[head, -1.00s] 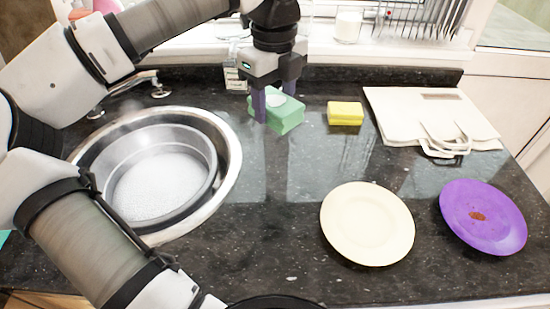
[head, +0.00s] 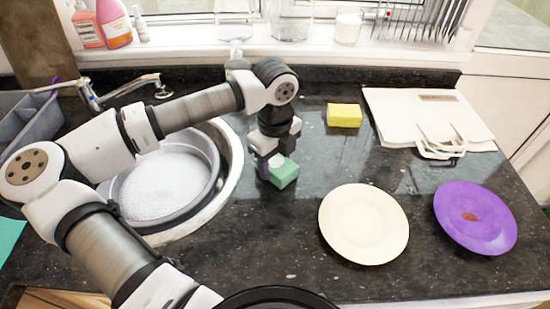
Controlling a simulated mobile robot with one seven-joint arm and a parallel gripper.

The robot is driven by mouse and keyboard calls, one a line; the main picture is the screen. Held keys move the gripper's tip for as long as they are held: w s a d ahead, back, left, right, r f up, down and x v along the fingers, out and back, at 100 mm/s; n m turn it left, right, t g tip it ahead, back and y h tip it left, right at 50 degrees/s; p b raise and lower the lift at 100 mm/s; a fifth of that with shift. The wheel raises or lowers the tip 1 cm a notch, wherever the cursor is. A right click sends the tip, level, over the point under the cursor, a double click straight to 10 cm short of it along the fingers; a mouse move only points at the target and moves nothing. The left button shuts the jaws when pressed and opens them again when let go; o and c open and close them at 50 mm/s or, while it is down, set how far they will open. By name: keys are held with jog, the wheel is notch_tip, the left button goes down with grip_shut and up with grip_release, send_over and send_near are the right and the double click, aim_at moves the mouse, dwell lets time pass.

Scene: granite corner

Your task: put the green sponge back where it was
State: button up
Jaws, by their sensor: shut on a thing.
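The green sponge (head: 284,174) is at the granite counter, just right of the sink rim. My gripper (head: 264,172) is shut on it, at its left side. My wrist hides part of the sponge, and I cannot tell whether the sponge touches the counter or is held a little above it.
The sink (head: 235,170) holds a round basin (head: 212,158) of suds. A yellow sponge (head: 344,115) lies towards the back. A cream plate (head: 363,224) and a purple plate (head: 475,218) lie on the right. A cloth bag (head: 400,108) lies at the back right. Bare counter surrounds the yellow sponge.

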aim_at(275, 161)
jog(key=shift+f, duration=0.15)
jog(key=o, duration=0.9)
jog(key=shift+r, duration=0.2)
notch_tip(275, 161, up, 12)
jog(key=b, duration=0.3)
